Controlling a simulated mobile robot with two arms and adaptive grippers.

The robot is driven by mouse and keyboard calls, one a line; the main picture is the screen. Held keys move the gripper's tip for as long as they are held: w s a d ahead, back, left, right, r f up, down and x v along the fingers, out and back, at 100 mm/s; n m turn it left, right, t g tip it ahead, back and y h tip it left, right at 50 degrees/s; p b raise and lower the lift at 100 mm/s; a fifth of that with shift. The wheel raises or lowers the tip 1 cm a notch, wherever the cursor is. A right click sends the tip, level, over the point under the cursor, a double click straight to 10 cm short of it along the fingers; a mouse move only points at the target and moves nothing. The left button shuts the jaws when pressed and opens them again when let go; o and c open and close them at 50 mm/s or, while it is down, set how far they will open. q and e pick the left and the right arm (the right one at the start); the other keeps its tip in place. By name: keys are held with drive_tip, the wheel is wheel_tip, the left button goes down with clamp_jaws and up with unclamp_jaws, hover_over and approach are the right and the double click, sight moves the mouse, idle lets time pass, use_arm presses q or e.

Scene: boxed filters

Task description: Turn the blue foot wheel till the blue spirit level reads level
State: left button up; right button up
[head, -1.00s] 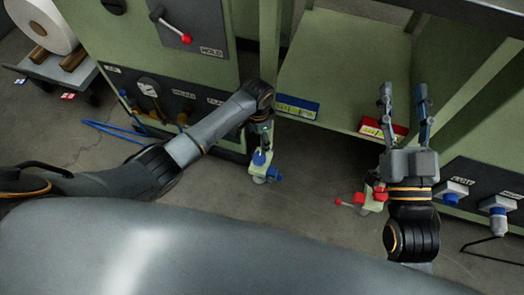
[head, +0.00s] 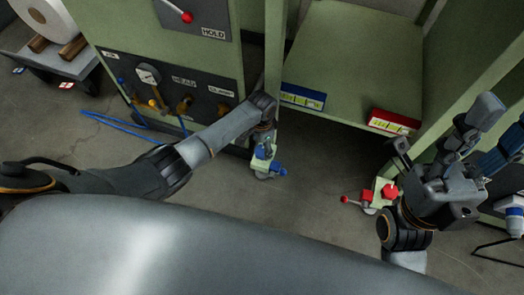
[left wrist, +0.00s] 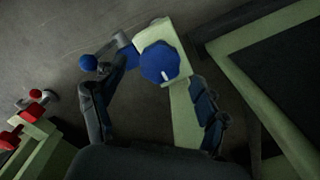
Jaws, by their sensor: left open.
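The blue foot wheel (left wrist: 160,62) shows in the left wrist view as a faceted blue knob with a white mark, on a pale green foot. In the head view the blue wheel (head: 262,153) is partly hidden by my left gripper (head: 264,143). In the left wrist view my left gripper (left wrist: 160,85) is open, its fingers on either side of the wheel; I cannot tell whether they touch it. The blue spirit level (head: 303,97) sits on the shelf's front edge; its bubble is too small to read. My right gripper (head: 485,130) is open and empty at the right.
A red spirit level (head: 394,122) sits on the shelf edge at right, above a red foot wheel (head: 389,190) with a red-balled lever. A blue-balled lever (left wrist: 88,62) stands beside the blue wheel. A blue hose (head: 120,128) lies on the floor at left.

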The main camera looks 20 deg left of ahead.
sight(262, 150)
use_arm(q)
drive_tip(key=shift+f+b, duration=0.55)
drive_tip(key=shift+f, duration=0.95)
drive_tip(key=shift+c, duration=0.4)
drive_tip(key=c, duration=1.1)
drive_tip(key=shift+o, duration=0.2)
